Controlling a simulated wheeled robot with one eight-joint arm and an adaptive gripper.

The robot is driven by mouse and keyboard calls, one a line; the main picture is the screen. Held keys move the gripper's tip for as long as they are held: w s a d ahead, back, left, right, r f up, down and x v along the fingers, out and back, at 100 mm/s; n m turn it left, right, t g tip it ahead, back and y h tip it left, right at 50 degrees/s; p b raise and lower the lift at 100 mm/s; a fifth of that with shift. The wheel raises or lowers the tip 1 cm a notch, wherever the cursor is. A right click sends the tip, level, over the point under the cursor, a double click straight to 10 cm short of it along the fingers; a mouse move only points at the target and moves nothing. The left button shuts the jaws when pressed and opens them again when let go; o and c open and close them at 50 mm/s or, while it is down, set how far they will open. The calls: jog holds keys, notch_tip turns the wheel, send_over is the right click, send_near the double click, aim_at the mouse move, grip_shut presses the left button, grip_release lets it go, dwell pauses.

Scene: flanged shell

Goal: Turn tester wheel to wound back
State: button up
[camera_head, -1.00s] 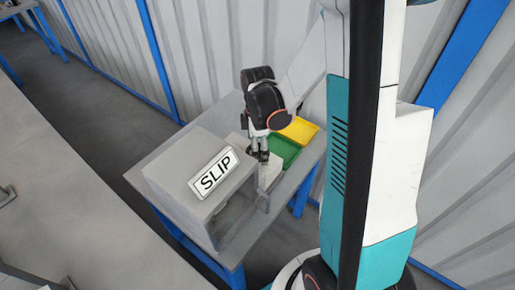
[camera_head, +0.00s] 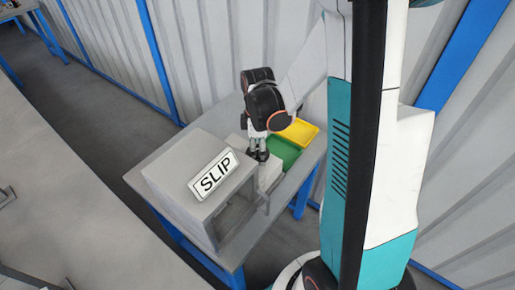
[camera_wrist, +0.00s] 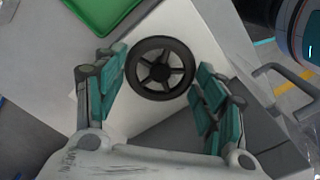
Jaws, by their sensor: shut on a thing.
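The tester wheel (camera_wrist: 160,68), a black ring with spokes, sits on a pale block (camera_wrist: 203,30) in the wrist view. In the head view, my gripper (camera_head: 258,156) points down onto the pale block (camera_head: 270,177), just right of the grey housing marked SLIP (camera_head: 213,175). The wheel is hidden there by the fingers. I see no clear mark that tells the wheel's angle.
A green tray (camera_head: 285,152) and a yellow tray (camera_head: 300,131) stand behind the block. All are on a grey table (camera_head: 152,160) with blue legs. The grey housing stands close on the left of my gripper. A corrugated wall (camera_head: 215,55) rises behind.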

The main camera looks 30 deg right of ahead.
jog(key=m, duration=0.4)
jog(key=shift+b, duration=0.35)
jog(key=m, duration=0.4)
jog(key=m+b, duration=0.1)
jog(key=m, duration=1.2)
jog(key=shift+m, duration=0.3)
jog(key=m, duration=0.6)
jog(key=shift+m+b, duration=0.3)
jog(key=shift+b, duration=0.05)
jog(key=o, duration=1.1)
jog(key=shift+c, duration=0.2)
